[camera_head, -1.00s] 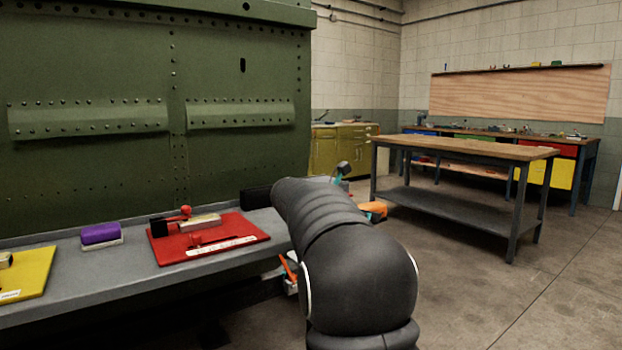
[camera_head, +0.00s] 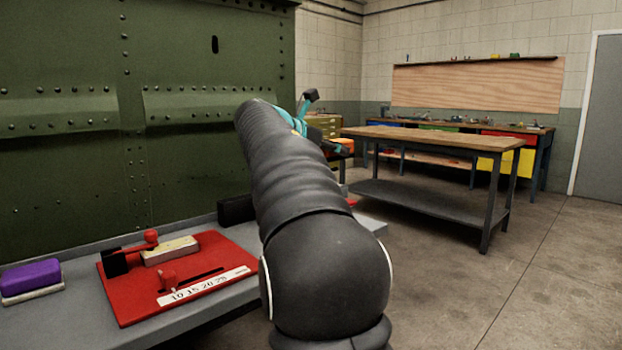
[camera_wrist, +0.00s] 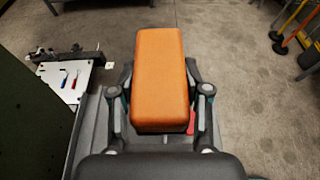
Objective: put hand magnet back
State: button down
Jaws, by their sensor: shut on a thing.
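The hand magnet seems to be the orange block (camera_wrist: 160,75) in the wrist view, a long piece with rounded edges. My gripper (camera_wrist: 161,98) is shut on it, with one finger on each side. In the head view a bit of the orange block (camera_head: 343,146) shows beyond my arm, above the floor between the grey bench and the wooden table. My gripper (camera_head: 322,138) is mostly hidden there by my arm. I cannot make out a place marked for the magnet.
The green riveted panel (camera_head: 190,165) rises behind. A wooden-topped table (camera_head: 440,138) stands right. Floor (camera_head: 450,300) is clear in front of it.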

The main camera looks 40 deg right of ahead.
jog(key=w+f, duration=0.1)
jog(key=w+a+f, duration=0.1)
jog(key=w, duration=0.1)
jog(key=w+f, duration=0.1)
jog(key=w, duration=0.1)
jog(key=shift+w+a+f, duration=0.1)
jog(key=shift+a+f, duration=0.05)
jog(key=shift+a, duration=0.15)
jog(key=shift+f+b, duration=0.55)
jog(key=shift+f, duration=1.4)
jog(key=c, duration=0.5)
grip_release()
jog(key=shift+f, duration=0.15)
jog(key=shift+c, duration=0.2)
jog(key=shift+a, duration=0.1)
jog(key=v, duration=1.2)
jog(key=shift+p, duration=0.3)
